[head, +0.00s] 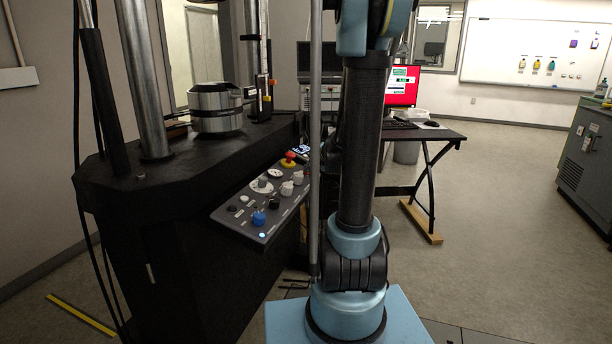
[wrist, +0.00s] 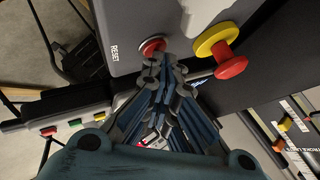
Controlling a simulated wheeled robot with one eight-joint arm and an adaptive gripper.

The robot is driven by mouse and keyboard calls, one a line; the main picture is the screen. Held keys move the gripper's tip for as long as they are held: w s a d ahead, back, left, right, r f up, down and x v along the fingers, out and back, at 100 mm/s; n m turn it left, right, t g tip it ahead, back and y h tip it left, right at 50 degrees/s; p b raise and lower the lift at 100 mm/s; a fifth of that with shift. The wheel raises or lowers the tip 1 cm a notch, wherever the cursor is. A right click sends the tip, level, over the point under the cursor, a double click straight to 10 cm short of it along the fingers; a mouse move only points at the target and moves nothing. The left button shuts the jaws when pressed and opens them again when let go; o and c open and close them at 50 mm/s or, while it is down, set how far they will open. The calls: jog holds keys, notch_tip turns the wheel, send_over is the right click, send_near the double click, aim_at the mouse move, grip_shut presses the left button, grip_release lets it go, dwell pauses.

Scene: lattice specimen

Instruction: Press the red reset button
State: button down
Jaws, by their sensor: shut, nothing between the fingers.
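The red reset button (wrist: 151,46) shows at the top centre of the wrist view, on a grey panel beside the printed word RESET. My gripper (wrist: 163,68) is shut and empty. Its fingertips are right at the button's lower edge in the picture and cover part of it; I cannot tell whether they touch it. In the head view the sloped control panel (head: 236,222) stands left of my arm; I cannot make out the reset button or my gripper there.
A larger red knob with a yellow collar (wrist: 229,66) sits close right of the fingertips; it also shows in the head view (head: 289,161). Several knobs and a blue button (head: 258,218) crowd the panel. The black test machine (head: 180,190) stands behind it. Floor is open at right.

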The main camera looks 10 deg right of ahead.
jog(key=shift+s+d+r, duration=0.1)
jog(key=shift+d+r, duration=0.05)
jog(key=shift+r, duration=0.55)
jog(key=shift+s+d+r, duration=0.1)
jog(key=shift+d+r, duration=0.1)
jog(key=shift+r, duration=0.6)
jog(key=shift+s+d+r, duration=0.15)
jog(key=shift+r, duration=0.65)
jog(key=shift+s+d+r, duration=0.1)
jog(key=shift+d+r, duration=0.1)
jog(key=shift+r, duration=0.6)
dwell(0.4)
